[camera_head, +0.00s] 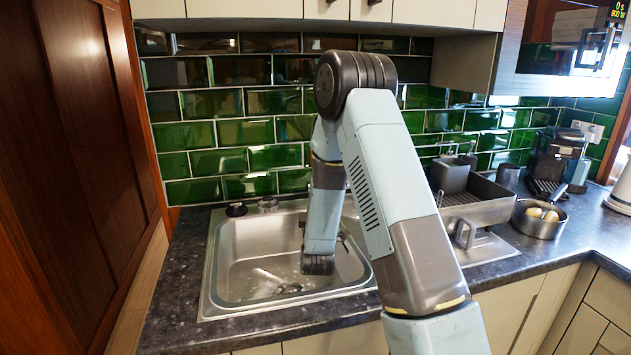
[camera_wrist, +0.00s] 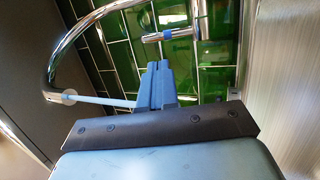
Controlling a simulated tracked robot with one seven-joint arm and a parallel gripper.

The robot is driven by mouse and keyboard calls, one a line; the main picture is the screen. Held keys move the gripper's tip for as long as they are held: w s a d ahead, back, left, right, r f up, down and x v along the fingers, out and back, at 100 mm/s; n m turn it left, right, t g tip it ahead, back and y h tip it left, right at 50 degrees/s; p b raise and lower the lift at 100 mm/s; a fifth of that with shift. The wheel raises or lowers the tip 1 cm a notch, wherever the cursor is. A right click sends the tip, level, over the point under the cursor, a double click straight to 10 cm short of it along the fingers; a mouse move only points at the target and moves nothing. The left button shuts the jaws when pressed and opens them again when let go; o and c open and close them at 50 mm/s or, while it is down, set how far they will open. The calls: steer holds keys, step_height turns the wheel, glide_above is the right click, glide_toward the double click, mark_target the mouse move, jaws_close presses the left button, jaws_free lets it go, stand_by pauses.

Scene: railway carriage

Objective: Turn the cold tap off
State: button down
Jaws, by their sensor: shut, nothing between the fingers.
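In the wrist view, the chrome tap spout (camera_wrist: 62,45) curves down the left side. A pale straight streak (camera_wrist: 105,100), which looks like running water, extends from its outlet and passes behind my fingers. A chrome handle with a blue ring (camera_wrist: 168,35), the cold tap, is beyond my fingertips against the green tiles. My gripper (camera_wrist: 160,66) is shut and empty, its tips just short of the blue-ringed handle; I cannot see contact. In the head view, my arm reaches down over the steel sink (camera_head: 211,285) and hides most of the tap.
A dish rack (camera_head: 490,208) with a grey container (camera_head: 449,175) stands right of the sink. A pan (camera_head: 538,224) with pale round food and a coffee machine (camera_head: 556,158) are farther right. Wall cupboards (camera_head: 395,10) hang above. A wooden panel (camera_head: 75,150) bounds the left.

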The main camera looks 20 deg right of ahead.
steer(key=x, duration=0.9)
steer(key=shift+d, duration=0.4)
steer(key=shift+a, duration=0.15)
